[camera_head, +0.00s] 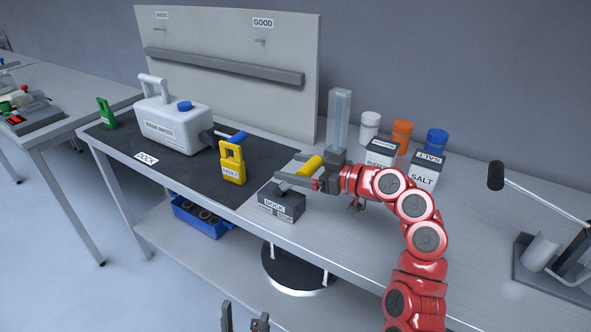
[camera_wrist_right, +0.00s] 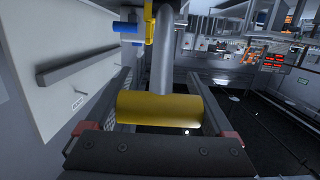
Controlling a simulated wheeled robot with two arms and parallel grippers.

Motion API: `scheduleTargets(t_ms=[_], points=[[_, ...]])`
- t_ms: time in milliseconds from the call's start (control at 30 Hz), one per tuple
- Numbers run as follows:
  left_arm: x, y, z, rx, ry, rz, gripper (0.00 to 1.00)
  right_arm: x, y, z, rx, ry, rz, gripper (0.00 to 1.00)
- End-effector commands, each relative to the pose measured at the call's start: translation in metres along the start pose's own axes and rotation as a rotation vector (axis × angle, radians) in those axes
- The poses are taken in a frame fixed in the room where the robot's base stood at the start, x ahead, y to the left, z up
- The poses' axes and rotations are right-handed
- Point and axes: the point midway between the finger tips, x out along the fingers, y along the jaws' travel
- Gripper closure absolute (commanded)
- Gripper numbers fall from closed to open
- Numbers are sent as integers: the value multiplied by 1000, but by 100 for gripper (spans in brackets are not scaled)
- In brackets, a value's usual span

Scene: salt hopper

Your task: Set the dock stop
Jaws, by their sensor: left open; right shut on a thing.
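The dock block (camera_head: 281,205) is a dark grey box at the front edge of the bench, marked DOCK, FREE and STOP. Its lever rises from the top and leans right, toward the STOP side, with a yellow grip (camera_head: 309,167) at its end. My right gripper (camera_head: 312,174) is shut on this yellow grip. In the right wrist view the yellow grip (camera_wrist_right: 160,109) lies crosswise between the fingers, with the grey lever bar (camera_wrist_right: 164,60) beyond it. My left gripper (camera_head: 244,320) is open and empty at the bottom edge, below the bench front.
A white jug (camera_head: 172,122) stands on the dark mat, with a yellow FAULT tag (camera_head: 232,164) beside it. A clear column (camera_head: 339,118), lidded jars and a SALT box (camera_head: 425,172) stand behind my right arm. A black-knobbed lever (camera_head: 496,176) is at far right.

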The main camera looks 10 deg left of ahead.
Motion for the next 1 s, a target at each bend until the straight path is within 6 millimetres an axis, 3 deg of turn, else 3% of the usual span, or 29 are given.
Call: scheduleTargets(t_ms=[167, 200, 267, 533, 667, 1000], points=[[0, 0, 0, 0, 0, 0, 32, 1, 0, 3, 2, -5, -2, 100], [0, 0, 0, 0, 0, 0, 32, 1, 0, 3, 2, -5, -2, 11], [0, 0, 0, 0, 0, 0, 32, 1, 0, 3, 2, -5, -2, 0], [0, 0, 0, 0, 0, 0, 32, -1, 0, 2, 1, -4, -1, 0], [-2, 0, 0, 0, 0, 0, 32, -13, 2, 2, 0, -1, 3, 0], [-8, 0, 1, 0, 0, 0, 32, -98, 2, 3, 1, -3, 5, 0]])
